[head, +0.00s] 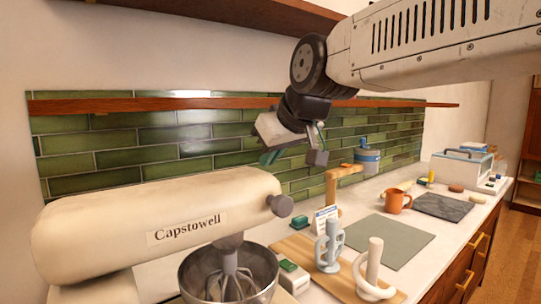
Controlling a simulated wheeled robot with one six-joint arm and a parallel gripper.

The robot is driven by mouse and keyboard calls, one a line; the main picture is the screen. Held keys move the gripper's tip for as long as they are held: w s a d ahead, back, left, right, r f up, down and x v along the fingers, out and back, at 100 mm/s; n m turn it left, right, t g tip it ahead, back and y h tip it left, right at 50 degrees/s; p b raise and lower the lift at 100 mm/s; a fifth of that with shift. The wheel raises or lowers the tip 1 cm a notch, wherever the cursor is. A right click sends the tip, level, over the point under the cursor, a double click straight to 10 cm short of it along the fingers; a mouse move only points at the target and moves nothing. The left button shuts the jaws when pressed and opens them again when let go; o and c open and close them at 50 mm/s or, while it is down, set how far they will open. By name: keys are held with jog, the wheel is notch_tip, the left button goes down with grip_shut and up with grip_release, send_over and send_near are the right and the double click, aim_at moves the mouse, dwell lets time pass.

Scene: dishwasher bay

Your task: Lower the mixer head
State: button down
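A cream stand mixer (125,215) labelled "Capstowell" stands at the front left. Its long head slopes upward to the right in the picture, with a grey knob (280,205) at its front end. A beater (230,278) hangs from the head, its lower part inside the metal bowl (190,279). I cannot tell the exact tilt of the head, and the mixer's base is mostly cut off. My gripper (294,157) is above and behind the head's front end in the picture, pointing down. Its two fingertips are apart, nothing shows between them, and it appears clear of the mixer.
A wooden shelf (180,104) runs along the green tiled wall. Right of the mixer stand a pale-blue stand (329,248), a white stand (373,270), a wooden board (330,287) and a small green-topped box (291,275). A grey mat (390,241) and orange mug (397,200) lie farther back.

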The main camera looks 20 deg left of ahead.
jog(key=r, duration=0.3)
jog(key=d+r, duration=0.1)
jog(key=r, duration=0.1)
jog(key=shift+s, duration=0.25)
jog(key=v, duration=0.8)
jog(key=shift+d+r, duration=0.15)
jog(key=shift+d, duration=0.1)
jog(key=s+d+f+m+g+h, duration=0.1)
jog(key=s+d+f+m+h, duration=0.15)
jog(key=d+f, duration=0.8)
jog(key=s+d+f+m+g+h, duration=0.1)
jog(key=s+d+f+m+h, duration=0.15)
jog(key=d+f, duration=0.75)
jog(key=s+d+f+m+h, duration=0.1)
jog(key=s+d+f+m, duration=0.3)
jog(key=d, duration=0.7)
jog(key=s+d+f+m+g+h, duration=0.1)
jog(key=s+d+f+m, duration=0.2)
jog(key=s+d+f, duration=0.4)
jog(key=s+d, duration=0.2)
jog(key=d, duration=0.3)
jog(key=shift+m+g, duration=0.3)
jog(key=shift+m, duration=0.1)
jog(key=shift+f, duration=0.15)
